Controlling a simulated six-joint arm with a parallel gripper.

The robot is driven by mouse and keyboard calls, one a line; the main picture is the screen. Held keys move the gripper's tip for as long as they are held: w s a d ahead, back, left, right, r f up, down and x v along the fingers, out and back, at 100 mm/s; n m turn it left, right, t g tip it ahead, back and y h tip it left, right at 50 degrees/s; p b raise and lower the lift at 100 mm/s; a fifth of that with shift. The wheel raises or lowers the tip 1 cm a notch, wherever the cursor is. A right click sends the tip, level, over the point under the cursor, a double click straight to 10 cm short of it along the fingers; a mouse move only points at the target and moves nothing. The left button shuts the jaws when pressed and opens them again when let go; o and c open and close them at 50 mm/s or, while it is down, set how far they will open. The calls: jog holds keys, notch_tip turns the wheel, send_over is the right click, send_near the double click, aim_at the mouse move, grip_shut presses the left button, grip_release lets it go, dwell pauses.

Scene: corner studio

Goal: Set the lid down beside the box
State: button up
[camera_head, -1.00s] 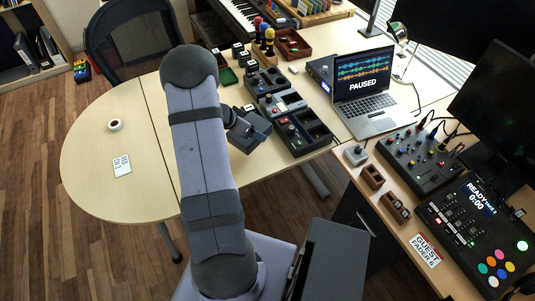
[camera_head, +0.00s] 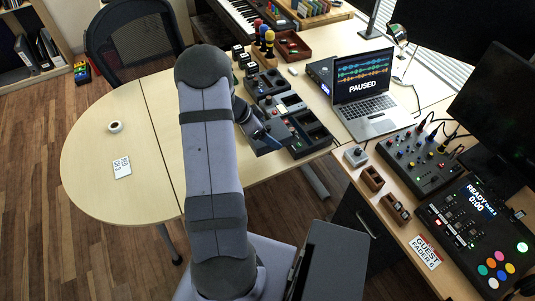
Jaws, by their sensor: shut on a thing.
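Which thing is the box is not clear. A black open tray (camera_head: 318,131) with compartments stands just right of the gripper. My arm hides part of the table to the left of the row.
A pale rounded table (camera_head: 95,180) has wide free room at left, with a tape roll (camera_head: 115,127) and a white card (camera_head: 122,167). An open laptop (camera_head: 365,105) stands right of the black row. Upright coloured-top items (camera_head: 265,42) and a red-brown tray (camera_head: 292,45) are behind.

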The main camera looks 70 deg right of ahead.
jog(key=shift+f, duration=4.65)
jog(key=shift+f, duration=0.2)
jog(key=o, duration=1.1)
jog(key=shift+r, duration=0.1)
jog(key=shift+r, duration=0.15)
jog(key=v, duration=1.2)
jog(key=shift+b, duration=0.3)
